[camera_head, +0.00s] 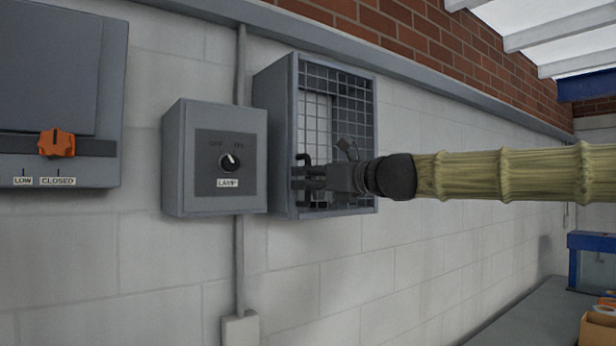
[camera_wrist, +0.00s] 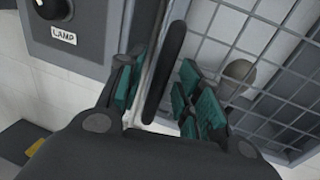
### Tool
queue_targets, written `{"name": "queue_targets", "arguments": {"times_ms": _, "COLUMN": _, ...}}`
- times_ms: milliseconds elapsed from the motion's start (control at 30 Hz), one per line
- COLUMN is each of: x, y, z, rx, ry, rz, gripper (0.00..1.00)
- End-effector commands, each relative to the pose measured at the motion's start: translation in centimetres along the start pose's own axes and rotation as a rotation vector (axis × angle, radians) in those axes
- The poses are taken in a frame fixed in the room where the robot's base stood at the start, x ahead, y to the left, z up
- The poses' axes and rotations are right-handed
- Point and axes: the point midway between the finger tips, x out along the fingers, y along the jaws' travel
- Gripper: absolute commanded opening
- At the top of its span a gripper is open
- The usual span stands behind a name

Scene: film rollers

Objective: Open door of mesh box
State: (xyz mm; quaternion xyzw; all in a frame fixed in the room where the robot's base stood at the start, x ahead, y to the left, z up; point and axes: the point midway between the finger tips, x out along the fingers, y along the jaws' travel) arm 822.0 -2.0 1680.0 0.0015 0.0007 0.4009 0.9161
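The mesh box (camera_head: 276,130) is a grey wall-mounted box. Its front is a wire-mesh door (camera_head: 335,90), which sits flush with the box and looks closed. A black bar handle (camera_head: 301,158) is at the door's left edge. My gripper (camera_head: 306,182) reaches in from the right at the lower left of the door. In the wrist view, the black handle (camera_wrist: 170,60) lies between the teal finger pads of my gripper (camera_wrist: 157,95). The fingers are apart, with a visible gap on the handle's left side. Contact on its right side is unclear.
A grey lamp switch box (camera_head: 216,158) stands out from the wall just left of the mesh box. A larger grey panel (camera_head: 55,75) with an orange knob is farther left. Wall space right of the box looks clear.

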Motion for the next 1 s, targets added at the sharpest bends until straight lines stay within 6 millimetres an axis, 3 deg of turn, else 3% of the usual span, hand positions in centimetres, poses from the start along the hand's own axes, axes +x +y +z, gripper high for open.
{"name": "queue_targets", "arguments": {"times_ms": 333, "x": 0.2, "y": 0.0, "z": 0.0, "rx": 0.000, "ry": 0.000, "rz": 0.000, "gripper": 0.35}}
{"name": "queue_targets", "arguments": {"times_ms": 533, "x": 0.2, "y": 0.0, "z": 0.0, "rx": 0.000, "ry": 0.000, "rz": -0.001, "gripper": 0.00}}
{"name": "queue_targets", "arguments": {"times_ms": 1000, "x": 0.4, "y": 1.0, "z": 0.0, "rx": 0.001, "ry": 0.000, "rz": 0.049, "gripper": 0.00}}
